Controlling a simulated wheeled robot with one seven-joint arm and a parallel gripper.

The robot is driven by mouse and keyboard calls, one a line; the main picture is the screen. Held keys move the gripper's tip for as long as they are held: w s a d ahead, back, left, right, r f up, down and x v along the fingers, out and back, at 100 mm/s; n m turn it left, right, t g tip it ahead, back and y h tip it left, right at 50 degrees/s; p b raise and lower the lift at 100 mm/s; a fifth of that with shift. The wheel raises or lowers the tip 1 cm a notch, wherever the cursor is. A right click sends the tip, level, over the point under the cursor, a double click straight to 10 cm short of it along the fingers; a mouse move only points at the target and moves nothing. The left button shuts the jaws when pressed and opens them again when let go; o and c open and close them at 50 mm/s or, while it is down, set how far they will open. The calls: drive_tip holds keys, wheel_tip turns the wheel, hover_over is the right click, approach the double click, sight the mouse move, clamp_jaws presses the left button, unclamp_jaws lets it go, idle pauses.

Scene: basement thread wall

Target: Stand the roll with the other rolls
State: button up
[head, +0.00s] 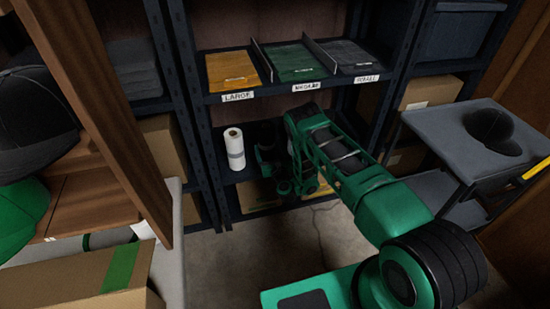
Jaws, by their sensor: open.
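My gripper (263,154) is at that shelf just right of the white roll, small and dark in the head view. It is open and appears apart from the roll, though the exact gap is hard to judge. Dark shapes beside and behind my gripper are too dim to tell apart, so I cannot tell whether other rolls stand there. My arm hides the right part of this shelf.
Above, a shelf holds folded orange (232,70), green (290,62) and grey (345,57) stacks with labels. Cardboard boxes (260,196) sit below. A cart (455,137) with a black cap (492,131) stands right. A wooden panel (118,125) and a taped box (85,280) crowd the left.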

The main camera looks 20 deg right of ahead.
drive_tip(key=shift+s+a+f, duration=0.1)
drive_tip(key=shift+s+a, duration=0.05)
drive_tip(key=shift+s, duration=2.4)
